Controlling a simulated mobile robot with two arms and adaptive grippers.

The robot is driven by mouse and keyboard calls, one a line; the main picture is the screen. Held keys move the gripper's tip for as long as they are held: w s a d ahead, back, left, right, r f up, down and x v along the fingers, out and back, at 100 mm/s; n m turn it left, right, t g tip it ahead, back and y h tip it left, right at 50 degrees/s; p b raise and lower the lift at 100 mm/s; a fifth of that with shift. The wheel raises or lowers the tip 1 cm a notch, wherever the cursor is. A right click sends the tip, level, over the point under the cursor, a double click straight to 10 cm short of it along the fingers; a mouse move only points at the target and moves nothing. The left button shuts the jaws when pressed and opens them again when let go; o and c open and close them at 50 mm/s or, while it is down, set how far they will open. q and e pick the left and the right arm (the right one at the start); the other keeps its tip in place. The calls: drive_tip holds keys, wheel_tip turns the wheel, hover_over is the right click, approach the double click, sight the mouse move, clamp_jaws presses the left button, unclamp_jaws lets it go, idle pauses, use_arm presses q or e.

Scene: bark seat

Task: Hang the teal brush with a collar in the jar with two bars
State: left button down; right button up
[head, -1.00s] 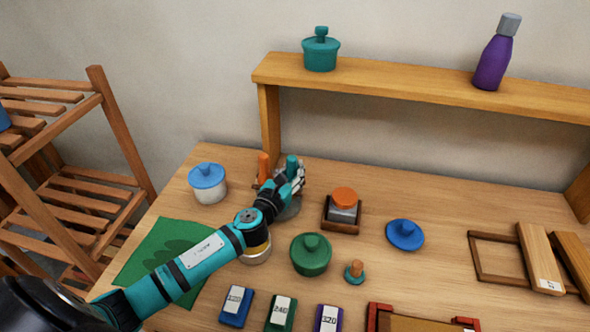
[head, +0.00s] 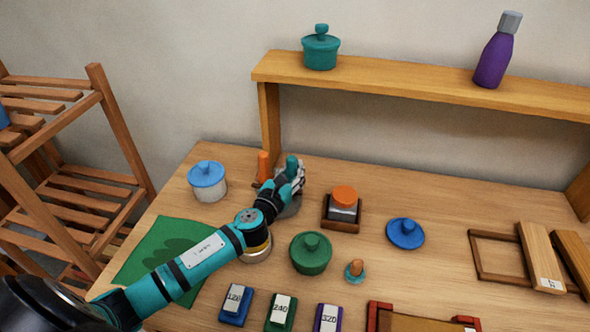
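My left gripper (head: 292,185) is at the back left of the table, just in front of the shelf's left post. Its fingers are seen from behind and partly overlap a teal upright piece (head: 291,163), which may be the brush's handle. I cannot tell whether the fingers hold it. A grey round thing (head: 290,211) shows below the fingers, mostly hidden. No jar with two bars can be made out clearly; a pale jar (head: 256,253) is partly covered by my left arm. My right gripper is not in view.
An orange upright piece (head: 264,165) stands just left of the gripper. Nearby are a blue-lidded jar (head: 208,188), an orange-topped jar in a wooden holder (head: 341,226), a green lidded pot (head: 311,260) and a blue lid (head: 405,234). The shelf (head: 400,93) spans the back.

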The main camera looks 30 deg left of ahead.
use_arm(q)
drive_tip(key=c, duration=2)
unclamp_jaws()
drive_tip(key=o, duration=1)
wheel_tip(320, 180, up, 7)
drive_tip(key=p, duration=0.7)
drive_tip(key=shift+f, duration=0.1)
